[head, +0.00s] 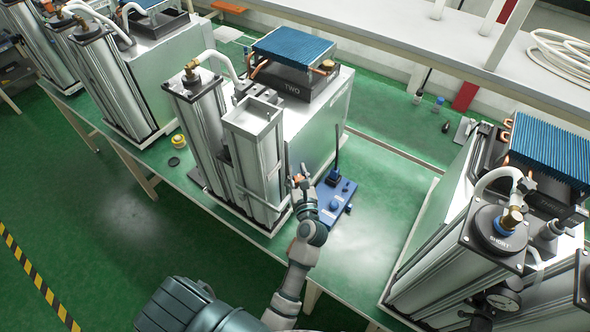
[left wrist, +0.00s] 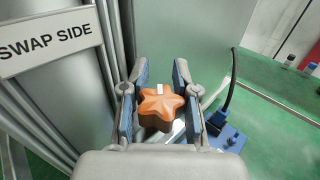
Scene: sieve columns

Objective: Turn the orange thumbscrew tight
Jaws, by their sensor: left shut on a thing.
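The orange thumbscrew (left wrist: 160,112) is a star-shaped knob with a small pale mark on its top. It sits between the blue-lined fingers of my left gripper (left wrist: 159,85), which is shut on it. In the head view my left gripper (head: 301,184) is at the lower right side of the column unit marked TWO (head: 318,122), and the thumbscrew is mostly hidden there. My right gripper is not in view.
A blue fixture (head: 335,200) with a thin upright rod stands just right of my left gripper. A sign reading SWAP SIDE (left wrist: 48,40) is on the column beside it. Another column unit (head: 470,250) stands at right. The green bench (head: 385,190) between is mostly clear.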

